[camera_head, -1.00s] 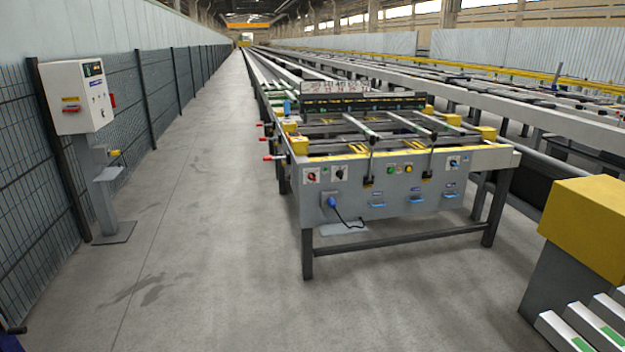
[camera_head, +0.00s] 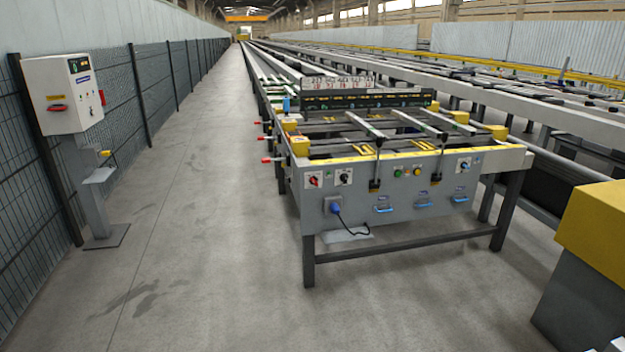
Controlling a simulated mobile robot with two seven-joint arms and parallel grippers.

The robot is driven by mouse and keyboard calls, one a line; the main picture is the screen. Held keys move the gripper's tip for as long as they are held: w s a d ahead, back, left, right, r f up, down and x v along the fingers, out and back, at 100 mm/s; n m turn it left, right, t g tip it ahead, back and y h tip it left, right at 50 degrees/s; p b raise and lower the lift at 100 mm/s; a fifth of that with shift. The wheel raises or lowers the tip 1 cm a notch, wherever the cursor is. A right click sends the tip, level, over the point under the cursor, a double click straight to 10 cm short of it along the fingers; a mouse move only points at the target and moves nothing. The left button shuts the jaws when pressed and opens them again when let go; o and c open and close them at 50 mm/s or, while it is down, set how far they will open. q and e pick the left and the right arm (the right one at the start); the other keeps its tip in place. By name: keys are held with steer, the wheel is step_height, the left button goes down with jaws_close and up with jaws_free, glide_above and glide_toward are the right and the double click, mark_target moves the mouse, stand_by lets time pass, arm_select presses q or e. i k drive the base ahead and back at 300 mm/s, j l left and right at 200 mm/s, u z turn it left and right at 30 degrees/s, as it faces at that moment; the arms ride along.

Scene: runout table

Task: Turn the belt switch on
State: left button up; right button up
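The runout table (camera_head: 420,228) stands ahead, with controls on its grey front panel. A red rotary switch (camera_head: 313,180) and a black rotary switch (camera_head: 344,177) are at the panel's left. A green button (camera_head: 397,172) and a yellow button (camera_head: 418,171) are near the middle. Another switch (camera_head: 464,166) is at the right. The labels are too small to read, so I cannot tell which is the belt switch or its setting. Neither of my grippers is in view.
A white control box (camera_head: 62,93) on a post stands by the mesh fence (camera_head: 160,85) at left. A yellow-topped grey block (camera_head: 600,230) stands at the right. A blue plug (camera_head: 335,208) with a black cable is on the panel. The floor before the table is clear.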

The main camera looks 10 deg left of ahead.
mark_target(314, 180)
steer(key=i+j, duration=0.25)
steer(key=i, duration=0.2)
steer(key=i+j+u, duration=0.1)
steer(key=i+j, duration=0.15)
steer(key=i, duration=0.2)
steer(key=i+u, duration=0.1)
steer(key=i, duration=1)
steer(key=i+l+u, duration=0.15)
steer(key=i+l, duration=0.6)
steer(key=l, duration=0.2)
steer(key=i+l, duration=0.35)
steer(key=l, duration=0.3)
